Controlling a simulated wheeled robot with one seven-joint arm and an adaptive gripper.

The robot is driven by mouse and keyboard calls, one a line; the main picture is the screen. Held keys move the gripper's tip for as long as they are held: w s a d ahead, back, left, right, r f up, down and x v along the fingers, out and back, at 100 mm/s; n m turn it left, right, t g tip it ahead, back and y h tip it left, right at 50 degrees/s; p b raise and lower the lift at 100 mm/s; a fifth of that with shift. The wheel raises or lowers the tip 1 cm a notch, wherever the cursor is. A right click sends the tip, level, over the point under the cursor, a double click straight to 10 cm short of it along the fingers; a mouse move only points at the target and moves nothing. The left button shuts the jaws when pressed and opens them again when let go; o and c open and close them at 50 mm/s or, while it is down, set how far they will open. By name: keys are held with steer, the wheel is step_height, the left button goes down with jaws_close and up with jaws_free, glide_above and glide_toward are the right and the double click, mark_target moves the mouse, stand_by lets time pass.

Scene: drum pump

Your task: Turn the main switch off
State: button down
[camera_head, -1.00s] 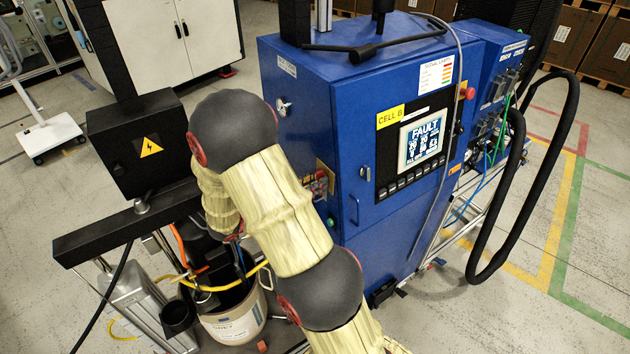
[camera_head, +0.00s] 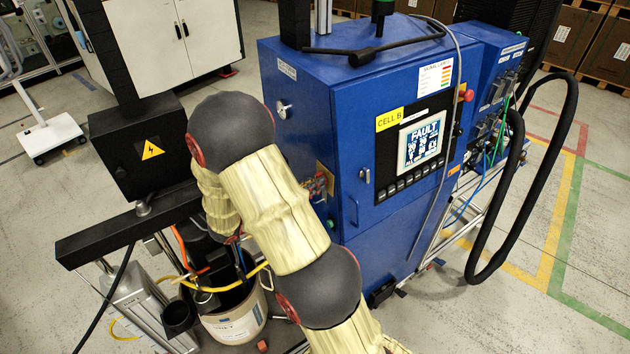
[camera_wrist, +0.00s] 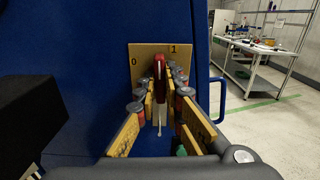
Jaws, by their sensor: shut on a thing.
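The main switch is a red handle (camera_wrist: 159,66) on a yellow plate (camera_wrist: 143,51) marked 0 at left and 1 at right, on the blue cabinet's side. In the wrist view the handle stands roughly upright between the two marks. My gripper (camera_wrist: 161,84) is shut on the handle, with one yellow-padded finger on each side. The fingers hide the handle's lower part and much of the plate. In the head view the plate (camera_head: 325,178) shows only partly beside my arm, and its details are too small to read.
The blue cabinet (camera_head: 345,110) carries a screen reading FAULT (camera_head: 421,143). A black box with a warning sign (camera_head: 138,150) stands left of my arm, above a pale bucket (camera_head: 236,325) with cables. A blue handle (camera_wrist: 217,100) is right of the plate.

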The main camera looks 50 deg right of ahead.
steer(key=shift+n+p, duration=1.7)
steer(key=shift+p, duration=1.05)
steer(key=shift+r+n+p, duration=0.1)
steer(key=shift+n+p, duration=2.6)
steer(key=shift+p, duration=1.1)
steer(key=shift+n+p, duration=2)
steer(key=shift+p, duration=0.2)
steer(key=shift+n+p, duration=0.4)
steer(key=shift+w+n+p, duration=0.1)
steer(key=shift+n+p, duration=0.6)
steer(key=shift+n, duration=0.2)
steer(key=shift+n+p, duration=0.8)
steer(key=shift+n, duration=0.3)
steer(key=c, duration=1.8)
jaws_free()
